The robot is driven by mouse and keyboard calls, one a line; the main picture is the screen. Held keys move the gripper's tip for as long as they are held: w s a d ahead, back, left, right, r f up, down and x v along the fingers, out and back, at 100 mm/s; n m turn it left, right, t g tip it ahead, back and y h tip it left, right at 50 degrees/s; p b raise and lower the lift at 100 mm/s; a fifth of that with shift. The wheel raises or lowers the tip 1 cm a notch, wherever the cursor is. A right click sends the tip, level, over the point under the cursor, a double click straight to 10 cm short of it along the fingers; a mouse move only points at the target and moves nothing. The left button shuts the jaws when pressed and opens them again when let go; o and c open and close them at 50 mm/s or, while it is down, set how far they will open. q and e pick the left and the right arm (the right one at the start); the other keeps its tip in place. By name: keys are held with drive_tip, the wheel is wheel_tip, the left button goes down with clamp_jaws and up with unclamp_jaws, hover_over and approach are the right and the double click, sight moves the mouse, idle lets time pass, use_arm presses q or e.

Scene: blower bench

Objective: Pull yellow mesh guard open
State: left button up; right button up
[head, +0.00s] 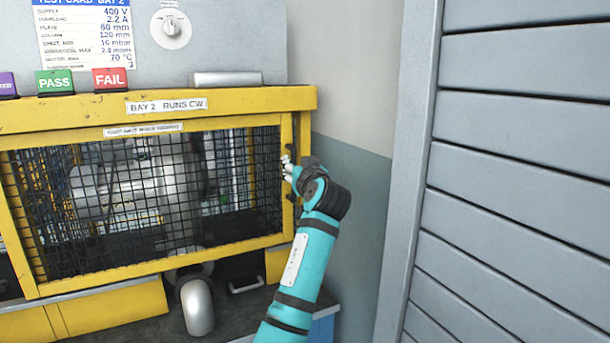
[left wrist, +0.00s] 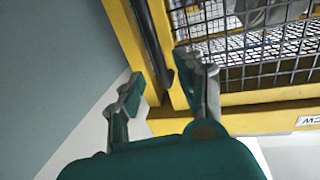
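The yellow mesh guard (head: 140,268), a yellow frame filled with black wire mesh, spans the front of the bench's yellow enclosure in the head view. I cannot tell whether it is slightly ajar. My left gripper (head: 288,168) is at the guard's right-hand upright, partly hidden by its own wrist. In the left wrist view, the gripper (left wrist: 158,88) has its two fingers apart. The yellow edge and the end of a dark bar (left wrist: 148,38) show between or just beyond them; contact is unclear. The mesh (left wrist: 285,60) also shows there. My right gripper is out of view.
A grey motor or blower body (head: 150,185) sits behind the mesh. A grey pipe (head: 197,305) sticks out below the guard. PASS (head: 54,82) and FAIL (head: 110,79) blocks stand on the top ledge. A grey slatted panel (head: 520,150) rises at the right.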

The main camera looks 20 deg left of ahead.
use_arm(q)
drive_tip(key=v, duration=0.7)
drive_tip(key=shift+s+d, duration=0.3)
drive_tip(key=shift+f, duration=0.1)
